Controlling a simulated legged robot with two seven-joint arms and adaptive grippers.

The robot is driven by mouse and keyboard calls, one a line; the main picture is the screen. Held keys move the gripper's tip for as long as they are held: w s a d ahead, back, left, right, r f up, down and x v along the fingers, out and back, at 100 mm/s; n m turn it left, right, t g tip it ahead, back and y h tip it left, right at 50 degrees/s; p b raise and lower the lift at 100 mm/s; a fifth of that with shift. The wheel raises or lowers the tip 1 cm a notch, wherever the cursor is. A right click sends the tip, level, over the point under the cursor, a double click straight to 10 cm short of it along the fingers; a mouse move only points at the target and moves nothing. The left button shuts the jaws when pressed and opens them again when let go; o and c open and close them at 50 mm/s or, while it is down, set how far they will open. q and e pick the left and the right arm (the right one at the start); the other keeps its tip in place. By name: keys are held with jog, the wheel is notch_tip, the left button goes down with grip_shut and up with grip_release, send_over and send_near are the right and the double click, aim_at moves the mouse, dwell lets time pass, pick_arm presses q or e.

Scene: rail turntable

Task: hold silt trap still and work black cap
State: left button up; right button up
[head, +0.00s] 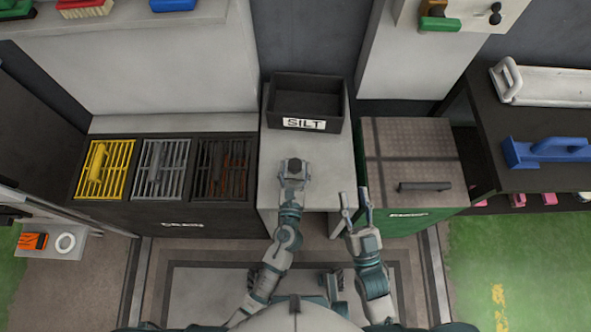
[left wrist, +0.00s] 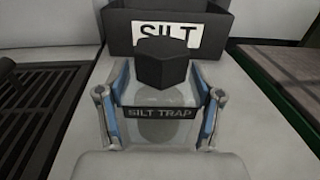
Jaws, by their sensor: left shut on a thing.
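The silt trap (left wrist: 160,125) is a clear, see-through body with a dark label reading SILT TRAP. It stands on the pale counter in the left wrist view. The black cap (left wrist: 163,63) is faceted and sits on top of it. The cap also shows in the head view (head: 294,165). My left gripper (left wrist: 160,118) is shut on the silt trap, one finger on each side, below the cap. In the head view my left gripper (head: 293,176) hides most of the trap. My right gripper (head: 356,198) is open and empty, at the counter's front edge, right of the trap.
A dark open bin labelled SILT (head: 305,102) stands behind the trap. A rack with yellow, grey and dark grates (head: 162,170) is on the left. A green box with a dark lid (head: 410,150) is on the right. The pale counter (head: 330,150) is bare around the trap.

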jog(key=o, duration=0.4)
jog(key=shift+r, duration=0.1)
jog(key=shift+o, duration=1)
jog(key=w+a+r+m+g, duration=0.1)
jog(key=w+a+m, duration=0.3)
jog(key=w, duration=0.7)
jog(key=shift+w+a+r+g, duration=0.4)
jog(key=shift+a+r, duration=0.05)
jog(key=shift+r, duration=0.35)
jog(key=w+a+r+m+g, duration=0.1)
jog(key=w+a+r+m, duration=0.15)
jog(key=w+a, duration=0.25)
jog(key=a+f+n+g+y, duration=0.2)
jog(key=a+g, duration=0.4)
jog(key=a, duration=0.2)
jog(key=a+f+n+g+y, duration=0.2)
jog(key=a+f+n+g, duration=0.1)
jog(key=a+g, duration=0.4)
jog(key=m+g+h, duration=0.1)
jog(key=g+h, duration=0.5)
jog(key=h, duration=0.3)
send_over(295, 164)
notch_tip(295, 164, down, 11)
jog(key=shift+f, duration=0.2)
